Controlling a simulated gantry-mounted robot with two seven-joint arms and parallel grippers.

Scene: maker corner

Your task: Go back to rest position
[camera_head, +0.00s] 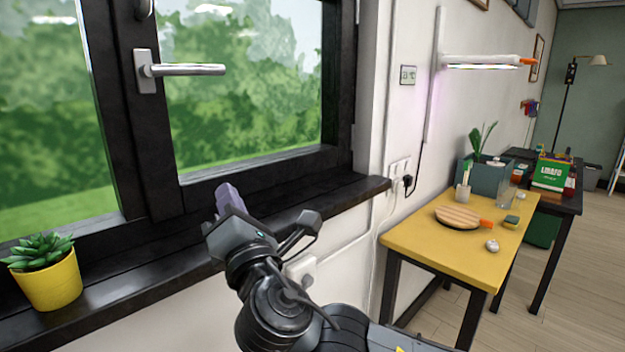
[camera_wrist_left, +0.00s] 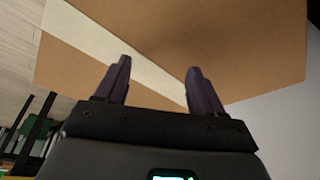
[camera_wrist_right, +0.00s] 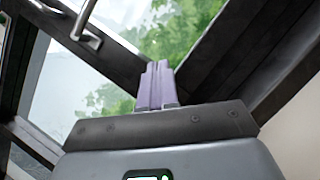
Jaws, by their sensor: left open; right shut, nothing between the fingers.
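My right gripper (camera_head: 229,197) is raised in front of the dark window sill, with its arm coming up from the bottom of the head view. Its purple fingers are together and empty, and they also show in the right wrist view (camera_wrist_right: 157,85) pointing toward the window. My left gripper (camera_wrist_left: 156,85) shows only in the left wrist view, with its two dark purple fingers apart and nothing between them. Beyond its fingers is a brown cardboard-like surface with a pale strip (camera_wrist_left: 120,50). I cannot tell how far away that surface is.
A black-framed window with a silver handle (camera_head: 185,70) is behind the sill (camera_head: 145,275). A succulent in a yellow pot (camera_head: 50,285) stands at the sill's left. A yellow table (camera_head: 430,245) on the right holds a round wooden board (camera_head: 457,216) and a planter.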

